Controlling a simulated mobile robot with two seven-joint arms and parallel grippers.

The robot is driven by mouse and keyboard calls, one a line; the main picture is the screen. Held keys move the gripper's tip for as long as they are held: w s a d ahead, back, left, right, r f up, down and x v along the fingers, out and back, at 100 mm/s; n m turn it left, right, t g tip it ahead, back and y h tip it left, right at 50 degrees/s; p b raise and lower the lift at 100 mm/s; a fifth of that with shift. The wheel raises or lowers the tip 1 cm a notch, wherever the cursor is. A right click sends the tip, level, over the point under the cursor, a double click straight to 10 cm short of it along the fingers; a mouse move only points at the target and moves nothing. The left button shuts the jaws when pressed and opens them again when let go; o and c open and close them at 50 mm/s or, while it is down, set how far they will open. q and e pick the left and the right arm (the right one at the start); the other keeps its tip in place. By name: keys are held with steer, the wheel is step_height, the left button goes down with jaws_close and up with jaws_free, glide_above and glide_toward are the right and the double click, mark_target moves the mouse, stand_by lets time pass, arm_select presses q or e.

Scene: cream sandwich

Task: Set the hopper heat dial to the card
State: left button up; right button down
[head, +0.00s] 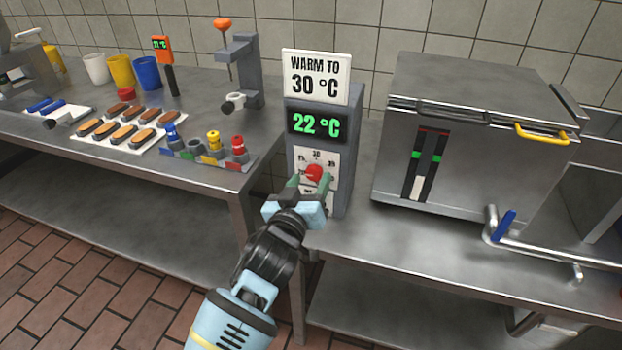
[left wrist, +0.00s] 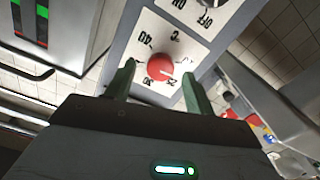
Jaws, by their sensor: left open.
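The hopper heat dial is a red knob (head: 314,173) on a white scale plate, low on the front of a grey control box (head: 346,150). The card (head: 316,78) on top of the box reads "WARM TO 30 °C". The green display (head: 317,125) reads 22 °C. My left gripper (head: 309,184) is at the dial with its green fingers apart. In the left wrist view the knob (left wrist: 160,67) lies between and beyond the two fingertips (left wrist: 157,78), with a gap visible on each side. Contact cannot be told. My right gripper is not in view.
A steel hopper (head: 470,130) with a yellow handle stands right of the box. On the left table are a clamp stand (head: 245,70), cups (head: 121,72), trays of biscuits (head: 125,130) and coloured plungers (head: 214,142). A pipe with a blue lever (head: 503,226) juts out at right.

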arm_select(q)
steer(key=shift+x, duration=0.8)
steer(key=c, duration=1)
